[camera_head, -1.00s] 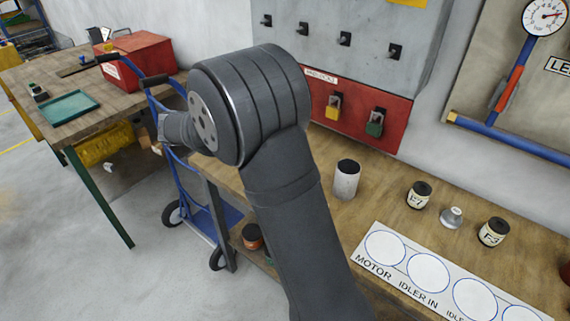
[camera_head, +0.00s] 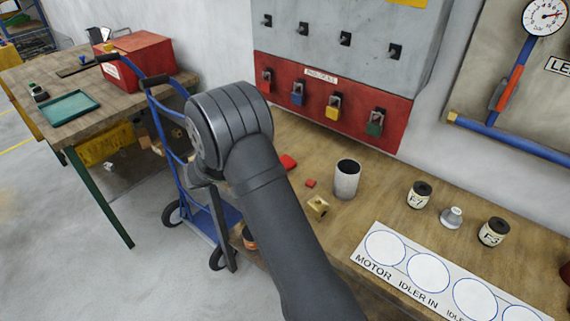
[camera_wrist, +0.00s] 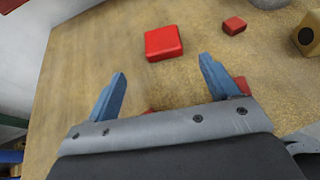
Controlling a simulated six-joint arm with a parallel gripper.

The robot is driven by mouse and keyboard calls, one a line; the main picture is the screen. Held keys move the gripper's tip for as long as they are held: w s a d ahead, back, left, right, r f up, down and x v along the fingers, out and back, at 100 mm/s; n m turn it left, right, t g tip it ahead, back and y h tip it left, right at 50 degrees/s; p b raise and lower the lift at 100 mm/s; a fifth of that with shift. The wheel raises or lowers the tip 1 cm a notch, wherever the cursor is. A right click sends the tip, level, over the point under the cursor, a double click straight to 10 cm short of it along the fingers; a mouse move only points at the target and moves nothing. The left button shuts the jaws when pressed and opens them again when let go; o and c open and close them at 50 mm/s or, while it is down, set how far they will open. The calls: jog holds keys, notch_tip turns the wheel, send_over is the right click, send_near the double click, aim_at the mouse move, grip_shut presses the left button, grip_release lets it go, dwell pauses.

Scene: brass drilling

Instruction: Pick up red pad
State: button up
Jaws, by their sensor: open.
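A red pad (camera_wrist: 163,43), a flat rounded square, lies on the wooden bench in the wrist view, a little beyond my fingertips. In the head view a red piece (camera_head: 288,162) shows just right of my arm. A smaller red block (camera_wrist: 234,26) lies to its right, also seen in the head view (camera_head: 311,183). My gripper (camera_wrist: 161,78) is open and empty, with blue fingers apart and the red pad ahead of the gap. More red shows low behind the gripper body and right finger, mostly hidden. In the head view my arm hides the gripper.
A brass block with a dark hole (camera_head: 318,207) and a grey cylinder (camera_head: 346,180) stand right of my arm. Labelled jars (camera_head: 419,195) and a white circle-marked strip (camera_head: 425,270) are farther right. A padlock board (camera_head: 335,100) is on the wall behind. A blue hand truck (camera_head: 187,150) stands left.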

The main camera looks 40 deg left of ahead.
jog(key=x, duration=0.4)
jog(key=shift+w+f, duration=0.1)
jog(key=shift+w, duration=0.1)
jog(key=x, duration=0.5)
jog(key=shift+w+d, duration=0.1)
jog(key=shift+d, duration=0.15)
jog(key=c, duration=1.1)
